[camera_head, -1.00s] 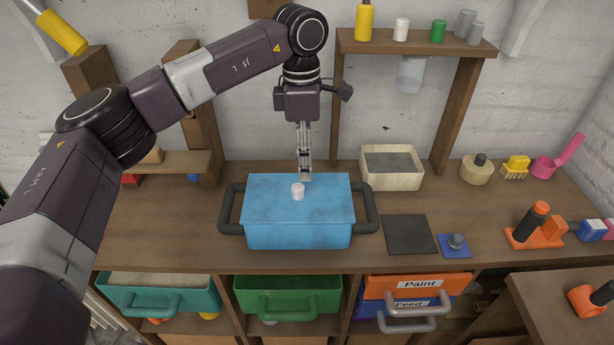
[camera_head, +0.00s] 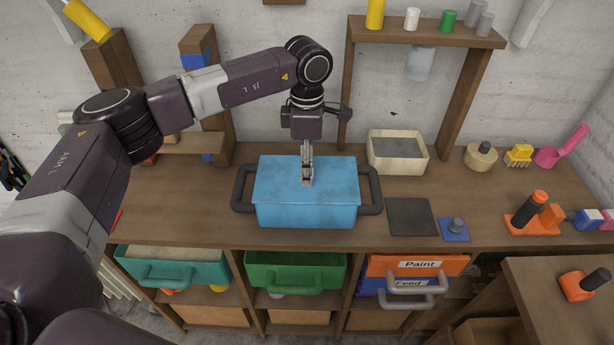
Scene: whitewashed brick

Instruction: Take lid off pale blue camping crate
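The pale blue camping crate (camera_head: 306,211) stands on the wooden workbench with a dark handle at each side. Its flat blue lid (camera_head: 335,181) sits level on top. My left gripper (camera_head: 307,183) points straight down over the middle of the lid, at the small pale knob's place. The gripper hides the knob, so I cannot tell whether its fingers are apart or closed on it. My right gripper is out of view.
A dark square mat (camera_head: 411,217) and a blue block with a grey knob (camera_head: 455,228) lie right of the crate. A pale wooden box (camera_head: 398,154) stands behind it, near a shelf frame (camera_head: 428,32). The bench left of the crate is clear.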

